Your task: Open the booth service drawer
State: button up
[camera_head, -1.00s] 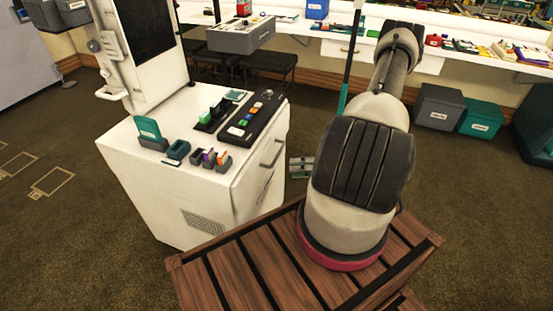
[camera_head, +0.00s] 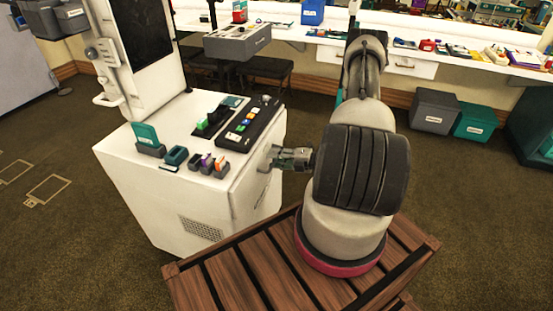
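The white booth (camera_head: 150,205) stands left of my arm, its service drawer front (camera_head: 252,190) on the side facing right. The drawer looks closed, flush with the cabinet. My gripper (camera_head: 273,156) is at the upper part of that face, at the drawer's handle. The fingers overlap the handle in this view and largely hide it. I cannot tell whether the fingers touch or grip it, or how far apart they are.
Control pads and small coloured holders sit on the booth top, including a black button panel (camera_head: 249,124). A wooden slatted platform (camera_head: 235,285) lies below my arm. Grey (camera_head: 434,110) and teal (camera_head: 475,121) bins stand at the back right under a white counter.

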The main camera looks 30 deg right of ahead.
grip_shut()
